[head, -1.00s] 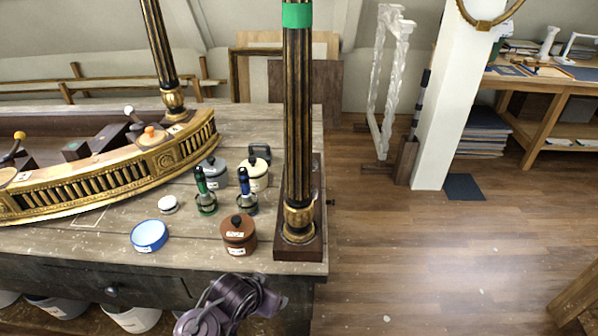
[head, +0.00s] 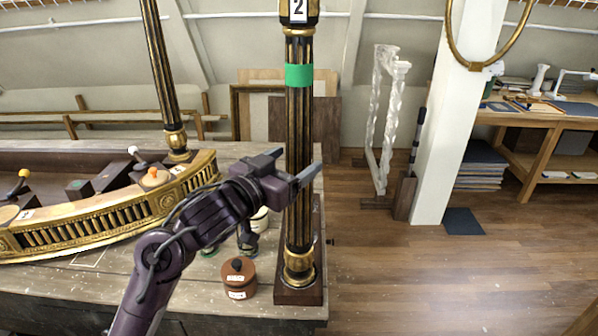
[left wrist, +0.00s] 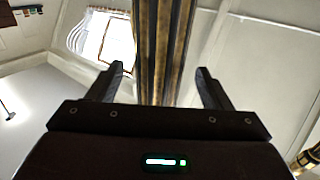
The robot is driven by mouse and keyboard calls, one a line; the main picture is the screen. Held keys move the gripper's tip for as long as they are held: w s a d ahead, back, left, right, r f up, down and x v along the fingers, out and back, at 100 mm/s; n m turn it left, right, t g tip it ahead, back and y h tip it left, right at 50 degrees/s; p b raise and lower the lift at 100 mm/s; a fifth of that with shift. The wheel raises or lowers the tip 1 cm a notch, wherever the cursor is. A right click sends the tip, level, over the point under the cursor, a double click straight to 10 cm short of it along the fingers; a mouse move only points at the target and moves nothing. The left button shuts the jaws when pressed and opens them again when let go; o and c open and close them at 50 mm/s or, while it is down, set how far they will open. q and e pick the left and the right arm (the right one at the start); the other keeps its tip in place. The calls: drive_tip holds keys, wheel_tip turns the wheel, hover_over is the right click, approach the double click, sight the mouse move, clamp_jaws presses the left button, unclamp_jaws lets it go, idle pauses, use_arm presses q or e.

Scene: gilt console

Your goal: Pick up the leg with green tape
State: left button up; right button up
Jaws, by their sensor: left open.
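The leg with green tape (head: 299,135) is a black fluted column with gilt edges, standing upright on a dark wooden base at the table's right end. Its green tape band (head: 299,75) is above my gripper's height, and a "2" label is near its top. My left gripper (head: 306,172) is open at the leg's middle, below the tape. In the left wrist view the leg (left wrist: 165,50) passes upright between the spread fingers of my left gripper (left wrist: 158,80); I cannot tell whether they touch it. My right gripper is not in view.
The gilt curved console frame (head: 110,215) lies on the table at left, with another black and gilt leg (head: 160,75) behind. A brown pot (head: 239,278) stands near the leg's base. My left arm hides other jars. Open floor lies right.

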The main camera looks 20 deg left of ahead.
sight(306, 43)
use_arm(q)
drive_tip(key=p+x, duration=0.1)
drive_tip(key=x, duration=0.2)
drive_tip(key=shift+w+d+r, duration=0.15)
drive_tip(key=shift+w+d, duration=0.05)
drive_tip(key=shift+w, duration=0.15)
drive_tip(key=shift+w+d, duration=0.1)
drive_tip(key=shift+w, duration=0.3)
drive_tip(key=shift+s, duration=0.1)
drive_tip(key=c, duration=1.2)
drive_tip(key=shift+o, duration=0.2)
wheel_tip(306, 43, up, 20)
drive_tip(key=shift+p, duration=1.2)
